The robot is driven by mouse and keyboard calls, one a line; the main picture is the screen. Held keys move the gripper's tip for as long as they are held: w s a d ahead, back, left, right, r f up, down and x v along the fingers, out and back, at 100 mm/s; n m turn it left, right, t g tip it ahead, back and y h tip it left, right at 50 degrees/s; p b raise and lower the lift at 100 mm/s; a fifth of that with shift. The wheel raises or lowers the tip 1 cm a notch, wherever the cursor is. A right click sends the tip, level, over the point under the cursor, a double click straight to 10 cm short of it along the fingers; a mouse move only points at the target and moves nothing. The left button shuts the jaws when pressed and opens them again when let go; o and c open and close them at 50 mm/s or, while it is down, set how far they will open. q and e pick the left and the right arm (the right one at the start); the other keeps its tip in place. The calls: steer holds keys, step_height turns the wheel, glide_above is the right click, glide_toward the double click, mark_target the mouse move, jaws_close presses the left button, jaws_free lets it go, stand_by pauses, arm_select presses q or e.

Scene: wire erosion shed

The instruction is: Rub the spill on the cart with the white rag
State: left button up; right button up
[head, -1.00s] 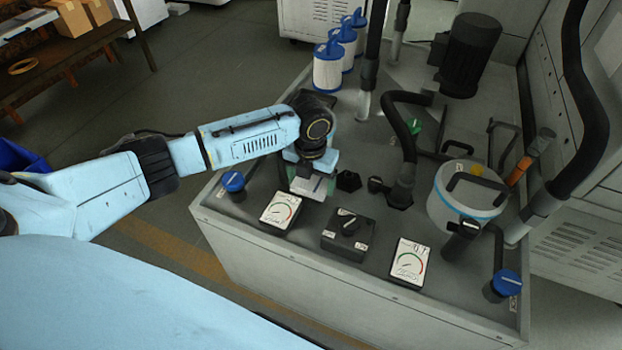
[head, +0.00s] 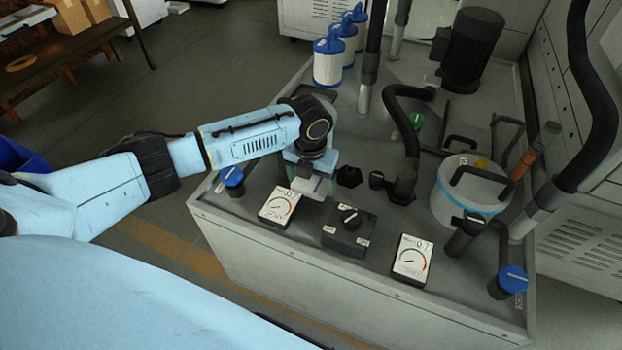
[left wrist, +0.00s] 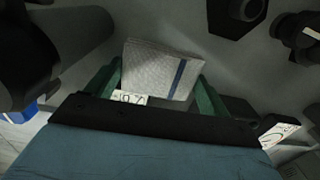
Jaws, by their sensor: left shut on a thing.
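My left gripper (head: 314,187) is over the near left part of a broad grey deck (head: 262,178), behind the left gauge; I take this to be the cart. In the left wrist view the green fingers (left wrist: 158,90) are shut on the white rag (left wrist: 153,68), a folded greyish-white cloth with a dark blue stripe. In the head view the rag is mostly hidden by the gripper, and I cannot tell if it touches the deck. I cannot make out a spill. My right gripper is not in view.
Around the gripper stand a blue-capped knob (head: 233,179), a left gauge (head: 280,206), a black switch box (head: 348,231) and a small black fitting (head: 348,177). A black hose (head: 408,130) and a white bucket (head: 470,188) stand to the right. White filter cartridges (head: 328,66) stand behind.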

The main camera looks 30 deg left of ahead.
arm_select(q)
steer(key=shift+f+b, duration=0.5)
steer(key=shift+f, duration=0.5)
stand_by(0.4)
